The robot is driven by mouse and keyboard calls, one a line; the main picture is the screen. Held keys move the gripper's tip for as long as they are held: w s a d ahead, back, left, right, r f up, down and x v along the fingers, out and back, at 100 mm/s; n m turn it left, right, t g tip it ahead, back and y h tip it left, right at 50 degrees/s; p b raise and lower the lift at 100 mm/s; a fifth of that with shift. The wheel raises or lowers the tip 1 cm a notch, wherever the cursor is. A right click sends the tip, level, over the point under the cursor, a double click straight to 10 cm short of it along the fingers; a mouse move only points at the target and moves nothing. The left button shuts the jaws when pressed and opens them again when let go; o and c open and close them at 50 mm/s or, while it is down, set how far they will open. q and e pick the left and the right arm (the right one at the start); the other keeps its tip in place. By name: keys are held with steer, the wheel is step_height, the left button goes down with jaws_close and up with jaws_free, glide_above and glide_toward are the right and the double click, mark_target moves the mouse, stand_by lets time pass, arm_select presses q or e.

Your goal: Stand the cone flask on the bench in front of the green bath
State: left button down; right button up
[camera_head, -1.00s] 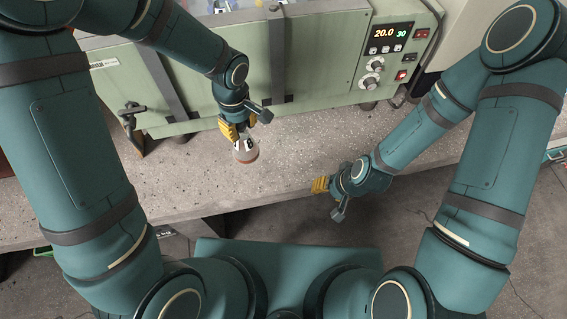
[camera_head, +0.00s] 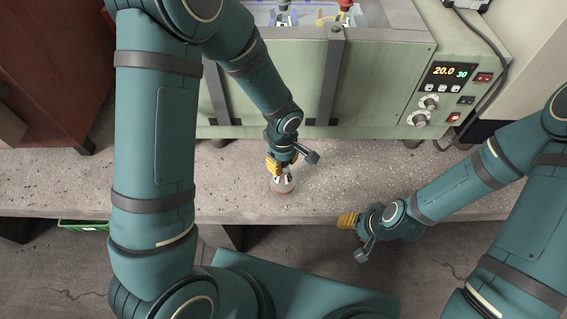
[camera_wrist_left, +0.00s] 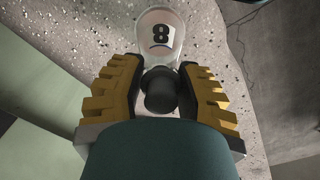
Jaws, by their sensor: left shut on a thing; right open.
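The cone flask (camera_head: 283,185) is at the bench in front of the green bath (camera_head: 385,75), upright as far as the head view shows. My left gripper (camera_head: 281,165) is shut on it from above. My right gripper (camera_head: 347,220) is open and empty by the bench's front edge.
The bath's control panel (camera_head: 446,88) reads 20.0 and 30. Vessels stand inside the bath at the top of the head view. A brown cabinet (camera_head: 50,60) is at the far left. The bench to the right of the flask is clear.

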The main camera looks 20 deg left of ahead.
arm_select(q)
steer(key=shift+f, duration=0.2)
steer(key=shift+f, duration=0.15)
steer(key=c, duration=0.6)
jaws_free()
steer(key=shift+c, duration=0.2)
